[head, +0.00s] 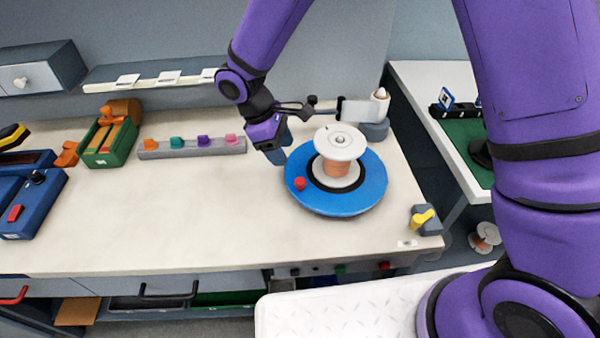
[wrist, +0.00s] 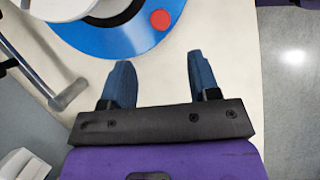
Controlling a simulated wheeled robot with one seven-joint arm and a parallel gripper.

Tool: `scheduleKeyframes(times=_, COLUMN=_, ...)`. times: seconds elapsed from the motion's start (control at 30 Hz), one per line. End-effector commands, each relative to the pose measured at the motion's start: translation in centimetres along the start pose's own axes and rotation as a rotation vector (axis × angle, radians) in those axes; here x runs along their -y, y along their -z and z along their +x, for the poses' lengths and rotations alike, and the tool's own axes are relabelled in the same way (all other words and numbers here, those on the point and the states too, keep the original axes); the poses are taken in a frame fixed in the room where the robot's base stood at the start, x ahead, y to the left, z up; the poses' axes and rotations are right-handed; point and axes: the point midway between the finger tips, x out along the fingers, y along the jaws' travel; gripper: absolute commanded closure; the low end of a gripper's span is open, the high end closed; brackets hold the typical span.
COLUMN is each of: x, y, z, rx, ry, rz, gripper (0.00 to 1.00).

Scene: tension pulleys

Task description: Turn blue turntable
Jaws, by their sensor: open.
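The blue turntable (head: 350,203) lies flat on the workbench, right of the bench's middle. A white spool with copper wire (head: 340,152) stands at its centre. A red knob (head: 300,184) sits on the turntable's left side, near the rim. My gripper (head: 277,153) is just beyond the turntable's far left edge, above the bench, open and empty. In the wrist view, its two blue fingers (wrist: 159,78) are spread apart, pointing toward the turntable's edge (wrist: 110,40). The red knob (wrist: 160,20) shows there ahead of the right finger, apart from it.
A grey post with a white roll (head: 380,105) and a dark rod stand behind the turntable. A yellow-handled switch (head: 422,219) is at the bench's right front. A rack of coloured pegs (head: 190,146) and a green bin (head: 110,145) stand left. The left-middle bench is clear.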

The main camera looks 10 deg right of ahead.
Motion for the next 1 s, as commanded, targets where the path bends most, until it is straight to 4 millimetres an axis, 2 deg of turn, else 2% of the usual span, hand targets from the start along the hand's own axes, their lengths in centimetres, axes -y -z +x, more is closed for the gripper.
scheduleKeyframes(times=0.17, x=0.0, y=0.0, z=2.1, rx=0.003, ry=0.002, rz=-0.001, gripper=0.44)
scheduleKeyframes(times=0.4, x=0.0, y=-0.1, z=6.4, rx=0.003, ry=0.002, rz=0.0, gripper=0.44)
scheduleKeyframes(times=0.6, x=0.0, y=-0.1, z=9.1, rx=0.001, ry=0.001, rz=0.001, gripper=0.44)
scheduleKeyframes(times=0.8, x=0.0, y=-0.1, z=10.3, rx=-0.001, ry=0.0, rz=0.002, gripper=0.44)
scheduleKeyframes(times=1.0, x=0.0, y=-0.1, z=10.4, rx=-0.001, ry=0.0, rz=0.002, gripper=0.44)
